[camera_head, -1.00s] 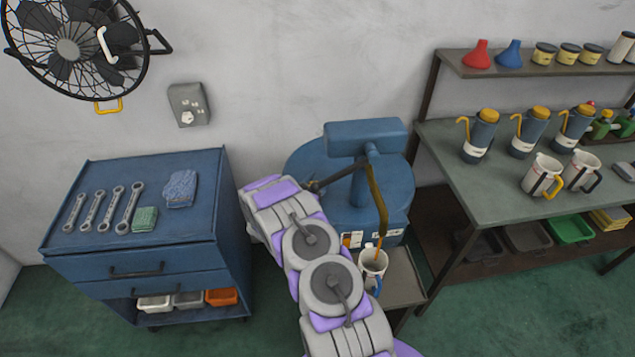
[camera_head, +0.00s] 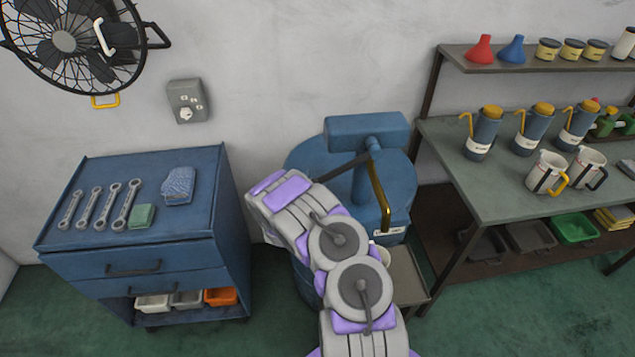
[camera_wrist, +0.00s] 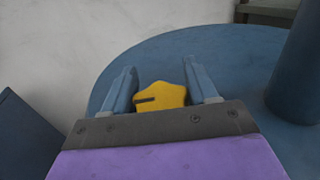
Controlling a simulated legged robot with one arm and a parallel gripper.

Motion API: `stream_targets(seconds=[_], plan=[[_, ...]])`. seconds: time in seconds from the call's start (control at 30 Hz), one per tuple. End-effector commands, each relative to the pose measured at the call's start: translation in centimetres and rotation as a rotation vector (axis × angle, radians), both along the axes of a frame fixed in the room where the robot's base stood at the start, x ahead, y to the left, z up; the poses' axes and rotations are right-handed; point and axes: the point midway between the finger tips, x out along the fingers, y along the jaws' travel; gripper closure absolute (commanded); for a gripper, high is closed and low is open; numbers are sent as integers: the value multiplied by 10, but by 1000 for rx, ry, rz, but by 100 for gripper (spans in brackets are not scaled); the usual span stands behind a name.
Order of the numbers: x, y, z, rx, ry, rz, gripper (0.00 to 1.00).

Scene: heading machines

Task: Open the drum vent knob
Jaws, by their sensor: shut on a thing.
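The yellow drum vent knob (camera_wrist: 162,96) shows in the wrist view on the blue drum top, with a dark mark on its left side. My gripper (camera_wrist: 164,88) has one finger on each side of the knob and is shut on it. In the head view the blue drum (camera_head: 400,180) stands against the wall, behind my arm. My arm hides the knob and the gripper fingers there.
A brass-coloured spout (camera_head: 379,190) hangs from the pump on the drum. A mug (camera_head: 382,254) below it is mostly hidden by my arm. A blue tool cabinet (camera_head: 140,250) stands left, a bench (camera_head: 500,195) right. Green floor lies in front.

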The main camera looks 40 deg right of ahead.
Motion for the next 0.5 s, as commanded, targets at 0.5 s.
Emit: stream_targets(seconds=[0.5], plan=[[4, 3, -2, -2, 1, 282, 73]])
